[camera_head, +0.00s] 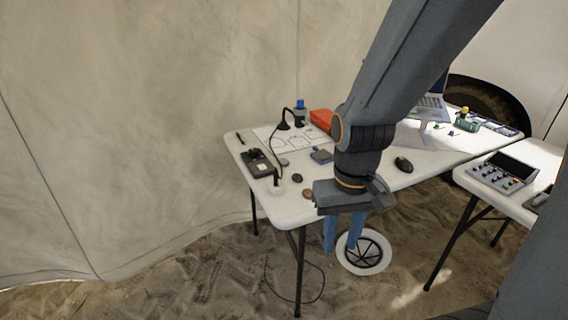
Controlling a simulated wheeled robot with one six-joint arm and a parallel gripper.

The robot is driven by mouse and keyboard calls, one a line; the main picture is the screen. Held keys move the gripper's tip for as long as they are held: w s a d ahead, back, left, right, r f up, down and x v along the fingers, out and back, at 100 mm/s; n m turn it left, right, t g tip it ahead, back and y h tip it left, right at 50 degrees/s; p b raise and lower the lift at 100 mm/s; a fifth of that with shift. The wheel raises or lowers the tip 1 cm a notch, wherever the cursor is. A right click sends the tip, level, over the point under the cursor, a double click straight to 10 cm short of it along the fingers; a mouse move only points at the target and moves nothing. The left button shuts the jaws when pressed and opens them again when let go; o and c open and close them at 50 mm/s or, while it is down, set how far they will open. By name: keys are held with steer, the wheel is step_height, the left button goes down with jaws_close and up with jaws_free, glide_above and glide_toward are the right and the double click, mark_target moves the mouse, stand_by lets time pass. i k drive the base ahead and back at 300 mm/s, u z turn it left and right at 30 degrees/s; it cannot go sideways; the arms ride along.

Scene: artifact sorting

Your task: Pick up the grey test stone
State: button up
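My gripper (344,240) hangs in front of the white table's near edge, with its two blue fingers pointing down and apart. Nothing shows between the fingers. Several small roundish pieces lie on the left part of the white table (330,182): a grey one (284,162), a dark one (297,178) and a brown one (307,194). They are too small to tell for sure which is the grey test stone. All of them are left of my gripper and apart from it. My arm hides part of the tabletop.
A black device (257,164), a blue-grey box (321,156), a red case (321,119) and a black mouse (403,164) are on the table. A laptop (431,106) stands at the back. A second table (526,200) is at right. Sandy floor lies in front.

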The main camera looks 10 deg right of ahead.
mark_target(284, 162)
steer(key=z, duration=0.5)
steer(key=k, duration=0.6)
steer(key=z, duration=0.5)
steer(key=i, duration=1.35)
steer(key=u, duration=1.35)
steer(key=i, duration=0.6)
steer(key=u, duration=0.55)
